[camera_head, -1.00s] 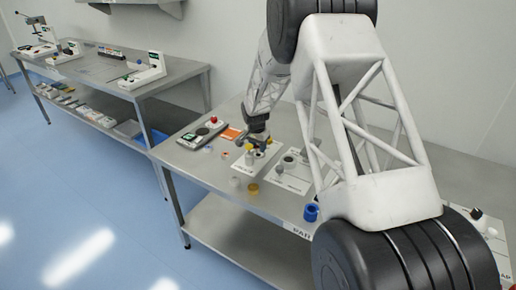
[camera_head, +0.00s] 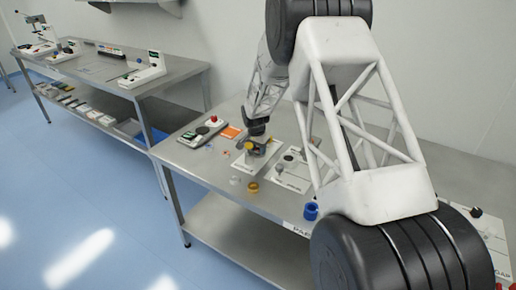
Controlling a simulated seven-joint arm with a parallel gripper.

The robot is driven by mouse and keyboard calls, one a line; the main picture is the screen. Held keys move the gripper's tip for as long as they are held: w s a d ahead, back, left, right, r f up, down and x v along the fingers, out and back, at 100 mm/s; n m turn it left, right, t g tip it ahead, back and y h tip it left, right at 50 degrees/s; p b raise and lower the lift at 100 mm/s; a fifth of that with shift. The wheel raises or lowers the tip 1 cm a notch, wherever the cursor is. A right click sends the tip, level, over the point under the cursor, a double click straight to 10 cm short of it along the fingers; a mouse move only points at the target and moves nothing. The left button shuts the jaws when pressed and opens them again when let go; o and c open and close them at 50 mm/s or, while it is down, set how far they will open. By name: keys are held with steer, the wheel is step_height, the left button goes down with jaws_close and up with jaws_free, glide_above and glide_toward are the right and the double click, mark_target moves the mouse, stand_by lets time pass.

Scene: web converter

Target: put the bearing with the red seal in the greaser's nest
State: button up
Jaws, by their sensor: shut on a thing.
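My gripper (camera_head: 257,149) is low over a white base plate (camera_head: 268,158) near the middle of the table. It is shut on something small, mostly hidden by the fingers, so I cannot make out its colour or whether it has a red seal. A yellow part (camera_head: 248,146) shows at the left of the fingers, on the same plate. I take this plate's station to be the greaser, but its nest is hidden behind the gripper. Small pale and reddish pieces (camera_head: 209,149) lie on the table left of the plate, too small to identify.
A second white plate with a dark round part (camera_head: 289,158) is to the right.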

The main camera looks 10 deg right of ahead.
mark_target(256, 151)
steer(key=shift+f, duration=0.1)
steer(key=o, duration=1)
steer(key=shift+f, duration=0.1)
steer(key=shift+o, duration=0.2)
steer(key=shift+s, duration=0.1)
steer(key=shift+r, duration=0.7)
step_height(256, 151, up, 12)
steer(key=a, duration=0.1)
steer(key=shift+s, duration=0.4)
